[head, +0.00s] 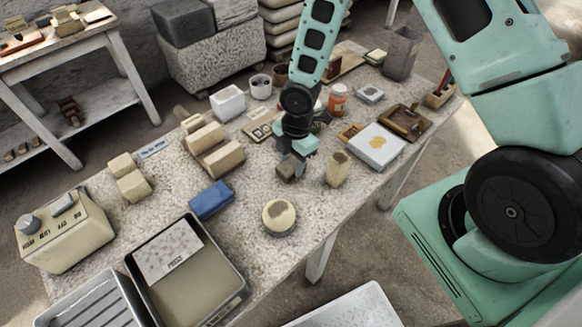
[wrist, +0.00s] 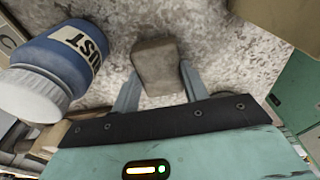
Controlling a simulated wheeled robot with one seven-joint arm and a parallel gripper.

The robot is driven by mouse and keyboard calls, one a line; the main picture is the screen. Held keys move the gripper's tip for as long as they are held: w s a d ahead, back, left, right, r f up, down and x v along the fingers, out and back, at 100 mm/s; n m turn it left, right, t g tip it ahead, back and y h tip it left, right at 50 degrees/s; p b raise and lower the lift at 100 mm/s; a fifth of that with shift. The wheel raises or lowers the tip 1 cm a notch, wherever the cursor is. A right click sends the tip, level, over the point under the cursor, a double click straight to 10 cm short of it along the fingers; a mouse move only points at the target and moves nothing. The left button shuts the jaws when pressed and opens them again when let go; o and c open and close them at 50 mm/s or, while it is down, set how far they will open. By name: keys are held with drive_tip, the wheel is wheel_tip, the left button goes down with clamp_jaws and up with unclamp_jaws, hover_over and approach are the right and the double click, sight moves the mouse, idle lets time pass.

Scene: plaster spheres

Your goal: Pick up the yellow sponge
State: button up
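No plainly yellow sponge stands out in either view. My gripper (head: 291,166) is low over the table's middle. In the wrist view its two fingers (wrist: 158,75) stand apart, one on each side of a small grey-brown block (wrist: 158,66). The block also shows in the head view (head: 286,168). The fingers are very close to its sides; I cannot tell whether they press on it, whether it rests on the table, or whether it is a sponge. Pale beige blocks (head: 222,159) lie further left, and a blue block (head: 211,200) lies nearer the front.
A beige upright block (head: 338,169) stands just right of my gripper. A round beige piece (head: 279,217) lies in front. A blue jar with a white cap (wrist: 70,57) is close in the wrist view.

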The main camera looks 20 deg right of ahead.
sight(292, 165)
drive_tip(key=shift+c, duration=0.3)
wheel_tip(292, 165, up, 10)
idle(0.4)
